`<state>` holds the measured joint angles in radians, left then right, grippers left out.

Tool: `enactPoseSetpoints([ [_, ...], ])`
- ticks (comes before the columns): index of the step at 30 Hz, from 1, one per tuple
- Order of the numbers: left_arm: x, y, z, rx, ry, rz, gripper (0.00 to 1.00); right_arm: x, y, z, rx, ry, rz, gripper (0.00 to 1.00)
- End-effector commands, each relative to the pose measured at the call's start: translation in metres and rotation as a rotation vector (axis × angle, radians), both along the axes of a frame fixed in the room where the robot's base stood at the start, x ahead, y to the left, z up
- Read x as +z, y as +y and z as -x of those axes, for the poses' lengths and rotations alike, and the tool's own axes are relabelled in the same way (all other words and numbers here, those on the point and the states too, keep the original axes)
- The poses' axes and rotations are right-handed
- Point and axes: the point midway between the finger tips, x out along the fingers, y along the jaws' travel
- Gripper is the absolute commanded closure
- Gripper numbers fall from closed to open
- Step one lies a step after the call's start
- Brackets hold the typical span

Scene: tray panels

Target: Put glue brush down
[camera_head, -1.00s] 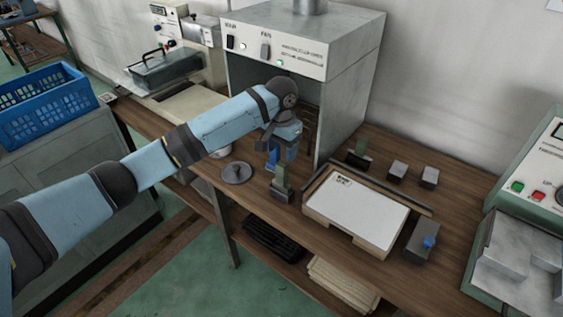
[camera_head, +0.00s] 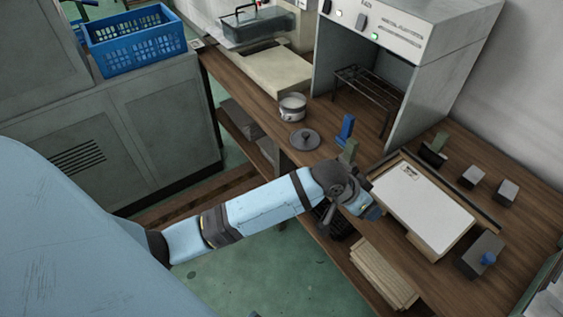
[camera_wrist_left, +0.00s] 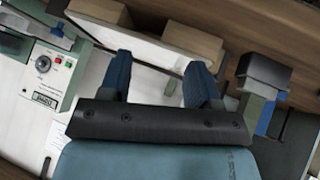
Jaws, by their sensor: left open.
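My left gripper (camera_head: 372,212) is open, near the front left edge of the white tray panel (camera_head: 425,198). In the left wrist view the gripper's two dark blue fingers (camera_wrist_left: 158,82) are apart with nothing held between them. A blue upright piece (camera_head: 345,127) and a green-topped piece (camera_head: 349,151) stand on the bench behind the gripper; the green one's base is partly hidden by my arm. Another green-topped piece with a dark base (camera_head: 434,152) stands behind the panel. I cannot tell which piece is the glue brush. My right gripper is not in view.
A white pot (camera_head: 292,107) and a dark round lid (camera_head: 304,139) sit on the bench. Grey blocks (camera_head: 474,176) and a dark block with a blue knob (camera_head: 485,255) stand around the panel. A metal hood (camera_head: 410,80) stands behind. Boards (camera_head: 383,274) lie on the lower shelf.

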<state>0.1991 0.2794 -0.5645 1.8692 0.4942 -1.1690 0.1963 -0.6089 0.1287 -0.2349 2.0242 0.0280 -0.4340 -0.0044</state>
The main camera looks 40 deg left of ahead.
Motion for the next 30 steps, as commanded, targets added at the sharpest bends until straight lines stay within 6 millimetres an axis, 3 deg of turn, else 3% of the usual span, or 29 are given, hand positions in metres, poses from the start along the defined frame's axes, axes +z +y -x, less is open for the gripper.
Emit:
enactPoseSetpoints([
  [1, -0.012, 0.001, 0.019, 0.026, -0.028, 0.035, 0.43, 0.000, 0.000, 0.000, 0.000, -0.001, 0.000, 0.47],
  [5, -0.044, 0.017, 0.055, 0.112, -0.114, 0.072, 0.43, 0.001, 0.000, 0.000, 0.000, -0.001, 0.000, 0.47],
  [9, -0.078, 0.045, 0.102, 0.204, -0.197, 0.057, 0.43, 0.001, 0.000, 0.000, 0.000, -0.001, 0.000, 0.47],
  [16, -0.109, 0.089, 0.175, 0.294, -0.305, -0.029, 0.43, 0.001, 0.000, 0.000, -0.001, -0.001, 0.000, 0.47],
  [21, -0.114, 0.104, 0.199, 0.309, -0.342, -0.071, 0.43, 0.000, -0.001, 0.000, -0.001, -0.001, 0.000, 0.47],
  [30, -0.115, 0.106, 0.201, 0.311, -0.347, -0.075, 0.43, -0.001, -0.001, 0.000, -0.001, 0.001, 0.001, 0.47],
])
